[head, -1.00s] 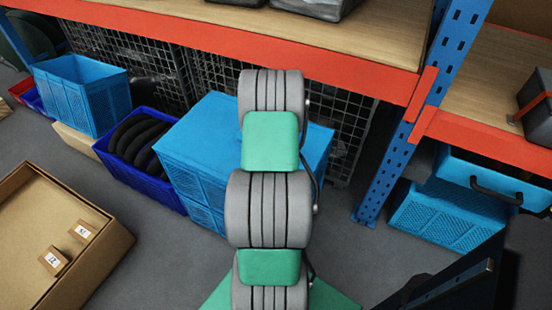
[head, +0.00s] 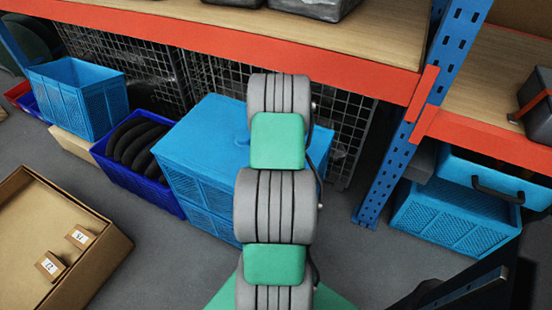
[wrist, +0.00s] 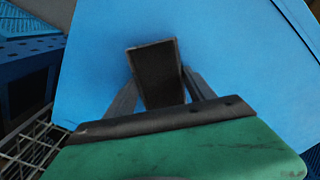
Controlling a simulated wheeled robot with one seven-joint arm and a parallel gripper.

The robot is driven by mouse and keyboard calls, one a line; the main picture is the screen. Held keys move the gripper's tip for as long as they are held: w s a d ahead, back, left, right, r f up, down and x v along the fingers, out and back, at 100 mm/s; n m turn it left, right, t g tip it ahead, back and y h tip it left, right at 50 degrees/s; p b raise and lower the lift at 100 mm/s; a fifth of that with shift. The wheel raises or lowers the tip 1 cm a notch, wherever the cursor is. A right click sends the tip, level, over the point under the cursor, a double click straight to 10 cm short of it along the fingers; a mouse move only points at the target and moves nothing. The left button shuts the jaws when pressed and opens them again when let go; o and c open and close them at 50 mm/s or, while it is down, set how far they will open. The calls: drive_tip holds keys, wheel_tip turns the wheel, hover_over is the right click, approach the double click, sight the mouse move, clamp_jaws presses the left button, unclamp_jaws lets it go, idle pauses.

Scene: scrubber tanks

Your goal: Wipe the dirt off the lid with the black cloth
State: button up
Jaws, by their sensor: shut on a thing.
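The blue lid (head: 200,130) tops a stacked blue crate on the floor below the shelf, partly hidden behind my arm. In the wrist view the flat blue lid (wrist: 235,65) fills most of the picture. My gripper (wrist: 158,98) is shut on the black cloth (wrist: 154,66), a dark folded piece held between the fingers over the lid. I cannot tell whether the cloth touches the lid. My gripper is hidden in the head view. No clear dirt shows on the visible part of the lid.
A dark blue bin (head: 140,175) with black curved parts stands left of the crate. A shelf with an orange beam (head: 200,35) and a blue upright (head: 400,145) stand close by. A cardboard box (head: 60,245) lies at left. Grey floor is free in front.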

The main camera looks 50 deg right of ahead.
drive_tip(key=shift+s+a+p, duration=0.35)
drive_tip(key=shift+a+p, duration=0.25)
drive_tip(key=shift+a, duration=1.15)
drive_tip(key=shift+s+a+p, duration=0.35)
drive_tip(key=shift+a+p, duration=0.25)
drive_tip(key=shift+a, duration=1.2)
drive_tip(key=shift+s+a+p, duration=0.35)
drive_tip(key=shift+a+p, duration=0.25)
drive_tip(key=shift+a, duration=1.15)
drive_tip(key=shift+a+r, duration=0.15)
drive_tip(key=shift+a, duration=0.1)
drive_tip(key=shift+r+p, duration=0.55)
drive_tip(key=shift+r, duration=0.3)
wheel_tip(320, 180, up, 6)
drive_tip(key=p, duration=0.4)
